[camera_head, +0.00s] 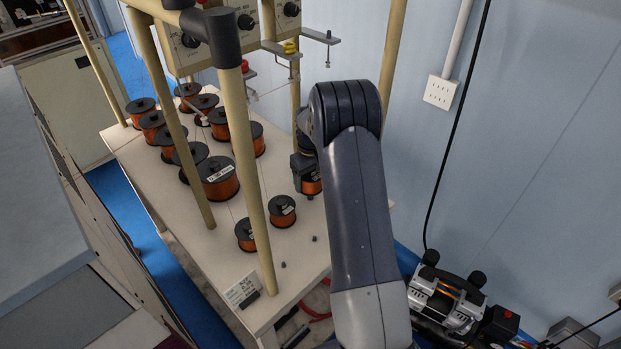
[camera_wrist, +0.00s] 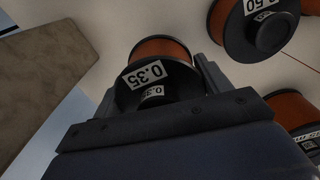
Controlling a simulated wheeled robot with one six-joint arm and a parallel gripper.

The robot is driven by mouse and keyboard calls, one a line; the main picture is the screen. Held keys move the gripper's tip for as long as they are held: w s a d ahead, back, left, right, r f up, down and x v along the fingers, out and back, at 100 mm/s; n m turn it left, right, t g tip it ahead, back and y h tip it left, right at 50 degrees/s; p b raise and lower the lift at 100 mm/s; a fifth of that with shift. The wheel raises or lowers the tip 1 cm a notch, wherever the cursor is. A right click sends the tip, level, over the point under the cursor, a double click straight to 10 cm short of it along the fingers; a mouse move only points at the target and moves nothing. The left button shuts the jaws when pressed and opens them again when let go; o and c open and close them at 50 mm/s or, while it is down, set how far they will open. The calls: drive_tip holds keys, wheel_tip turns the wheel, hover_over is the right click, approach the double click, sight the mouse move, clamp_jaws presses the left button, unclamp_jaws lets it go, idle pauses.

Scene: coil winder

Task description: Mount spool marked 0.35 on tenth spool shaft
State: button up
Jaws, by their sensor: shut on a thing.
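The spool marked 0.35 (camera_wrist: 158,50) has black flanges and orange-copper wire, and its label faces the wrist camera. My gripper (camera_wrist: 158,88) is shut on it, with one finger on each side. In the head view my gripper (camera_head: 303,163) is over the right part of the table, and a bit of the held spool's copper (camera_head: 312,187) shows below it. Whether the spool touches the table top is unclear. Two small dark stubs (camera_head: 284,265) (camera_head: 314,238), perhaps bare spool shafts, stand near the table's front. I cannot tell which shaft is the tenth.
Several copper spools stand on the white table (camera_head: 183,222) to the left of my gripper. Two smaller spools (camera_head: 283,211) (camera_head: 245,235) stand nearer the front. Tan frame posts (camera_head: 250,165) rise between them. A spool marked 0.50 (camera_wrist: 262,28) is close by at the right in the wrist view.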

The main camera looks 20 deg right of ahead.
drive_tip(key=shift+f, duration=0.15)
drive_tip(key=shift+f+b, duration=0.65)
drive_tip(key=shift+f, duration=0.05)
drive_tip(key=shift+f, duration=0.35)
drive_tip(key=shift+f+b, duration=1.1)
drive_tip(key=shift+f, duration=0.2)
drive_tip(key=o, duration=1.5)
wheel_tip(320, 180, up, 11)
drive_tip(key=shift+f+b, duration=0.1)
drive_tip(key=shift+b, duration=0.4)
drive_tip(key=shift+o, duration=0.3)
